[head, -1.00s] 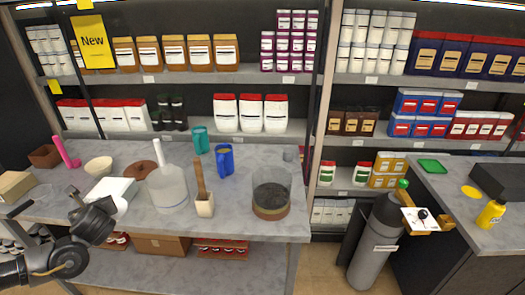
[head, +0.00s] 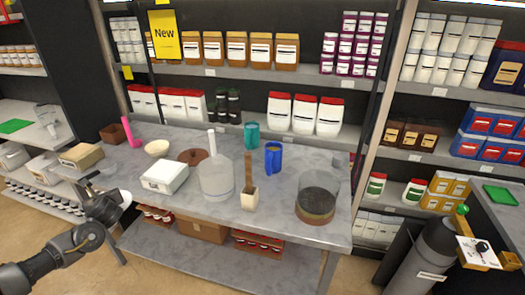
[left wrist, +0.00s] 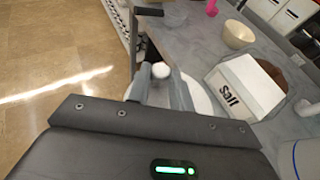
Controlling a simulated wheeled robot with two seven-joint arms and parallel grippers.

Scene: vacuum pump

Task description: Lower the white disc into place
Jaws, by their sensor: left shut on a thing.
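My left gripper (left wrist: 160,92) is shut on the small white knob (left wrist: 160,70) of the white disc (left wrist: 202,98). In the left wrist view the disc shows partly behind the fingers. In the head view my left gripper (head: 116,205) is at the left, by the table's front edge, and only a white edge of the disc (head: 125,198) shows. An open clear cylinder with dark contents (head: 317,200) stands at the table's right end, well apart from the disc. My right gripper is not in view.
A gas cylinder (head: 425,262) stands right. Floor is clear in front.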

